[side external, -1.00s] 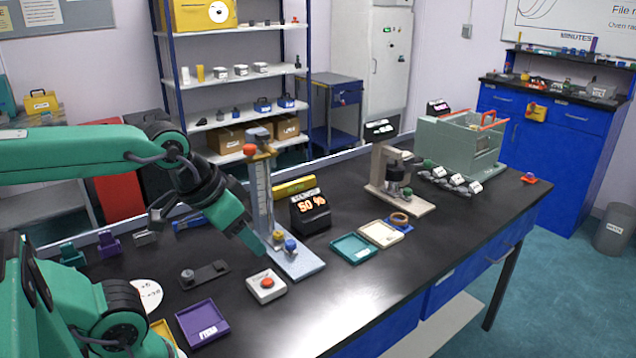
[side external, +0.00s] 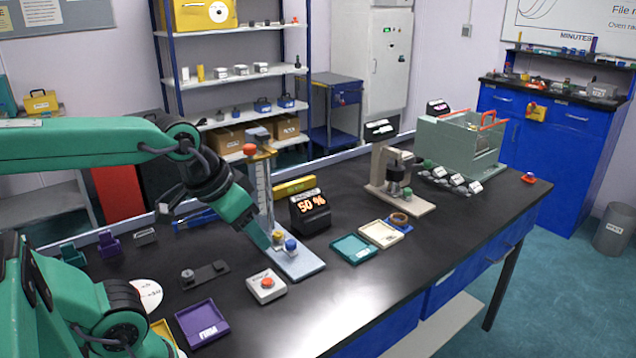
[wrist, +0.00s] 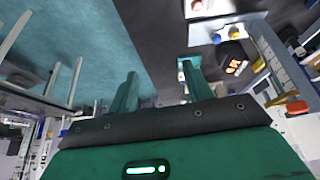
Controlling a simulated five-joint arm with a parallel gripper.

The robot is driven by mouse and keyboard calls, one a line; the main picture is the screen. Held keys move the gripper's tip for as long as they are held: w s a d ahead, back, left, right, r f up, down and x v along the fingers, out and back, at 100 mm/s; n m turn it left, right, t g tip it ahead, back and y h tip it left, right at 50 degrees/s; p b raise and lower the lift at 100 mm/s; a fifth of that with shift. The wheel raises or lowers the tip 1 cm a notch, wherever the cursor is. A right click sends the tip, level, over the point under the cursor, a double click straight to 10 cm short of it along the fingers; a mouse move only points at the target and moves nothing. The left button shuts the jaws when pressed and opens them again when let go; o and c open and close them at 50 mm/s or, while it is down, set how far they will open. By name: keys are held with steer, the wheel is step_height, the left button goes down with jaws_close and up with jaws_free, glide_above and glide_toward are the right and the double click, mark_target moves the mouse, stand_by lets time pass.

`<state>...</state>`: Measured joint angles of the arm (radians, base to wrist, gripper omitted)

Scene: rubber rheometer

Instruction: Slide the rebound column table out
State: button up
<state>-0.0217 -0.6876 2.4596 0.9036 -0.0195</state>
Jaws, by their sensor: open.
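The rebound column (side external: 261,190) stands upright on the dark bench, with a scale up its front and a red-orange knob on top. Its pale blue base (side external: 304,266) lies flat and carries a yellow knob (side external: 278,237) and a blue knob (side external: 291,245). The two knobs also show in the wrist view, the blue one (wrist: 216,39) left of the yellow one (wrist: 236,33). I cannot tell which part of the base slides. My gripper (side external: 267,245) is open and empty, pointing down beside the base's left edge; contact cannot be told. Its spread fingers show in the wrist view (wrist: 160,88).
A white box with a red button (side external: 266,285) sits in front of the base. Teal (side external: 354,249) and cream (side external: 381,234) trays lie right, a purple tray (side external: 203,325) front left.

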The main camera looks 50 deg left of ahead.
steer(key=w+a+n+g, duration=0.1)
steer(key=w+a+n, duration=0.15)
steer(key=w, duration=0.35)
steer(key=n+g, duration=0.4)
steer(key=n, duration=0.2)
glide_toward(291, 242)
steer(key=shift+d, duration=0.2)
steer(key=shift+w+a+f, duration=0.15)
steer(key=shift+a+f, duration=0.15)
steer(key=shift+f, duration=0.15)
steer(key=shift+f, duration=0.1)
steer(key=shift+f, duration=3.8)
steer(key=shift+d, duration=0.1)
jaws_close()
